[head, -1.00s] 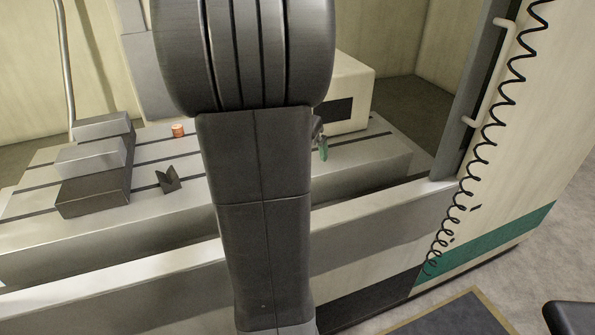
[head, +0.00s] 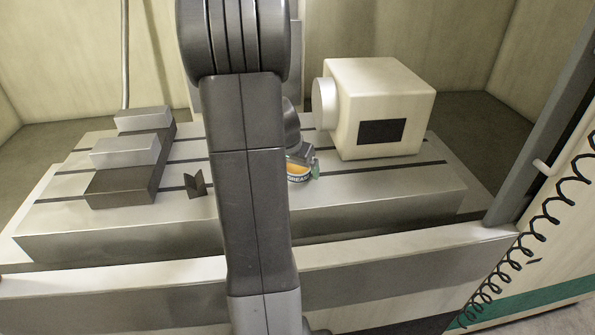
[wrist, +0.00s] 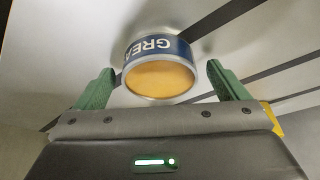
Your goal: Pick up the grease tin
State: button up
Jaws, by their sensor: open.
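The grease tin (wrist: 185,52) is a short round tin with a blue lettered band and a yellow-orange top. In the wrist view it sits just ahead of my fingers, roughly centred between them. In the head view the tin (head: 299,179) stands on the slotted table, partly hidden by my arm and gripper. My gripper (wrist: 161,72) is open, with green fingers on either side of the tin's near end and a gap at each side. I cannot tell whether the fingertips reach past its rim. In the head view one green finger (head: 315,168) shows beside the tin.
A cream block-shaped unit (head: 405,88) with a dark panel stands behind and right of the tin. Stacked metal blocks (head: 125,180) and a small dark V-shaped piece (head: 195,184) are on the left. The slotted table (head: 390,190) is clear at front right.

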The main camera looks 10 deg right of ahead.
jog(key=shift+c, duration=0.2)
jog(key=c, duration=1.1)
jog(key=shift+r, duration=0.1)
jog(key=shift+c, duration=0.2)
